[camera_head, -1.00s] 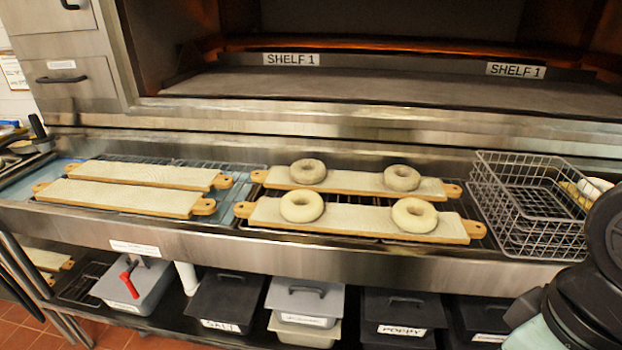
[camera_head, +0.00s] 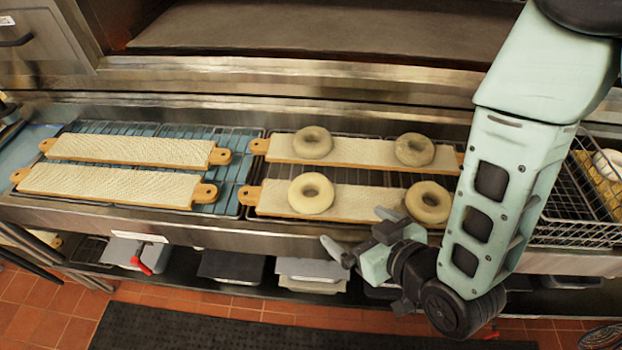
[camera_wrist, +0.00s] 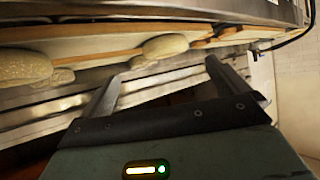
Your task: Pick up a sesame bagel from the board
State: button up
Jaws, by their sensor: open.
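Two long boards hold two bagels each. On the front board (camera_head: 364,203) are a pale left bagel (camera_head: 300,206) and a right bagel (camera_head: 424,214). On the back board (camera_head: 360,152) are a greyer left bagel (camera_head: 312,152) and right bagel (camera_head: 412,161). Toppings are too small to tell in the head view; a bagel at the left of the wrist view (camera_wrist: 24,68) looks speckled. My gripper (camera_head: 355,235) is open and empty, in front of the front board's edge, between its two bagels. In the wrist view, another bagel (camera_wrist: 162,46) lies beyond the open fingers (camera_wrist: 162,74).
Two empty boards (camera_head: 110,186) lie on racks at the left. A wire basket (camera_head: 575,230) stands at the right, partly behind my arm. The oven shelf (camera_head: 330,25) is behind the counter. Lidded bins (camera_head: 312,270) sit on the lower shelf.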

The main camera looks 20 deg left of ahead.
aim_at(307, 187)
jog(key=a+b, duration=0.1)
jog(key=b, duration=0.2)
jog(key=w+a+f+b, duration=0.1)
jog(key=b, duration=0.3)
jog(key=a+t+y+b, duration=0.1)
jog(key=b, duration=0.3)
jog(key=shift+w+f, duration=0.25)
jog(key=shift+w, duration=0.15)
jog(key=shift+a+b, duration=0.1)
jog(key=shift+b, duration=0.5)
jog(key=b+x, duration=0.2)
jog(key=b, duration=0.1)
jog(key=shift+w+a+b, duration=0.1)
jog(key=shift+a+b, duration=0.05)
jog(key=shift+b, duration=0.15)
jog(key=x, duration=0.1)
jog(key=p+x, duration=0.1)
jog(key=x, duration=0.1)
jog(key=shift+w+a+r, duration=0.1)
jog(key=shift+w+a, duration=0.1)
jog(key=shift+w, duration=0.05)
jog(key=shift+p+x, duration=1.1)
jog(key=shift+x, duration=2.2)
jog(key=shift+s, duration=0.1)
jog(key=c, duration=0.7)
